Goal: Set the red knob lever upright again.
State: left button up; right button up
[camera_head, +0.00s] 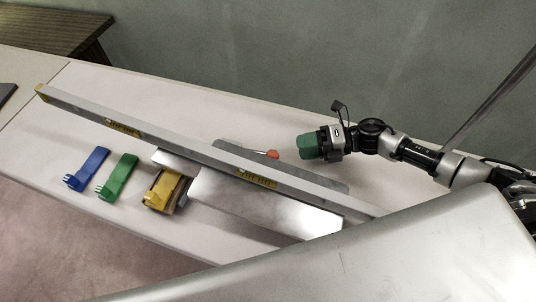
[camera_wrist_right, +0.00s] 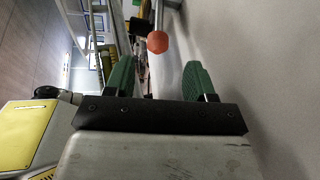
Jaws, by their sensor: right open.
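The red knob (camera_head: 272,154) shows just behind the long spirit level in the head view, above a grey plate (camera_head: 323,177). Most of its lever is hard to make out there. In the right wrist view the red knob (camera_wrist_right: 157,42) sits at the end of a thin metal rod that runs to the top edge. My right gripper (camera_head: 311,147) has green fingers and is to the right of the knob, apart from it. In the wrist view the right gripper (camera_wrist_right: 160,77) is open and empty, with the knob beyond the gap between its fingertips. My left gripper is not in view.
The long spirit level (camera_head: 200,142) lies diagonally across the pale bench (camera_head: 60,120), in front of the knob. Blue (camera_head: 88,168), green (camera_head: 118,176) and yellow (camera_head: 165,190) pieces are at the front left. A large silver surface (camera_head: 350,260) fills the lower right.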

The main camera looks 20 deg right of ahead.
aim_at(267, 153)
jog(key=p+x, duration=0.1)
jog(key=x, duration=0.7)
jog(key=shift+w+a+r, duration=0.1)
jog(key=shift+a, duration=0.3)
jog(key=shift+p+x, duration=0.3)
jog(key=shift+x, duration=0.5)
jog(key=shift+c, duration=0.3)
grip_shut()
